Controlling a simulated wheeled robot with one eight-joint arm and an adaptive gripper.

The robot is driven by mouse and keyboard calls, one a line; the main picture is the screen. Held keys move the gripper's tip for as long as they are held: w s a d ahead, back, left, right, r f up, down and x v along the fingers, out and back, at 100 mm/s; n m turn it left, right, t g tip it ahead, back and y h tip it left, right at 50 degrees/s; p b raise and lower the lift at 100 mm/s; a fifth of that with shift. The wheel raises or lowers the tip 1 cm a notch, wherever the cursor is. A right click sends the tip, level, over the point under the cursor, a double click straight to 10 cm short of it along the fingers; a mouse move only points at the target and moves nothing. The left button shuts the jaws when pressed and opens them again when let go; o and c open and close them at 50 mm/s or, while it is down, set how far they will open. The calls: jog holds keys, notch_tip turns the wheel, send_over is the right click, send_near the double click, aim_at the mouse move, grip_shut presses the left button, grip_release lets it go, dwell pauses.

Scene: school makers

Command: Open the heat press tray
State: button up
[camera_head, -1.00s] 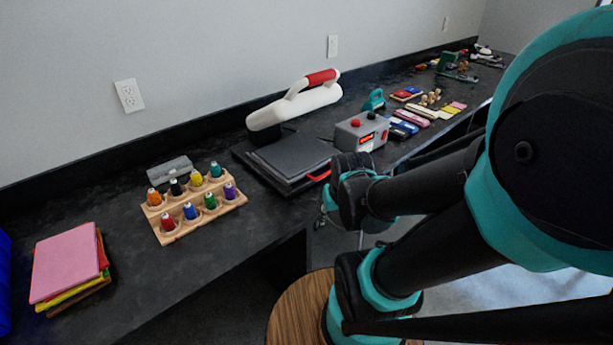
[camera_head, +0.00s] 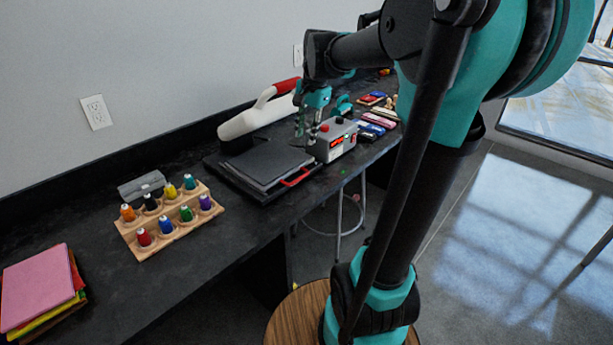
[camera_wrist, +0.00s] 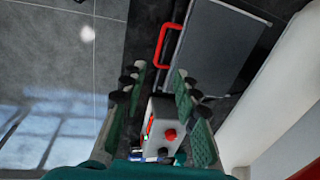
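The heat press has a white arched upper part (camera_head: 245,122) with a red grip. Its dark flat tray (camera_head: 262,164) lies on the counter and carries a red handle (camera_head: 296,179) on its front edge. In the wrist view the tray (camera_wrist: 222,48) is at the upper right, with the red handle (camera_wrist: 163,46) on its left edge. My gripper (camera_head: 299,134) is above the counter near the tray's right end and the grey control box (camera_head: 335,140). In the wrist view my gripper (camera_wrist: 160,82) is open, with its fingers apart and the handle beyond the tips, untouched.
A wooden rack of coloured thread spools (camera_head: 168,220) and a stack of coloured sheets (camera_head: 38,288) stand to the left. Colourful small items lie right of the control box. A round wooden stool (camera_head: 297,318) stands before the counter.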

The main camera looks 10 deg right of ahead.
send_near(299, 179)
jog(key=f, duration=0.2)
jog(key=w+f, duration=0.1)
jog(key=f, duration=0.2)
jog(key=a+f, duration=0.1)
jog(key=f, duration=0.1)
jog(key=shift+w+f, duration=0.2)
jog(key=shift+w, duration=0.1)
jog(key=shift+c, duration=0.4)
grip_shut()
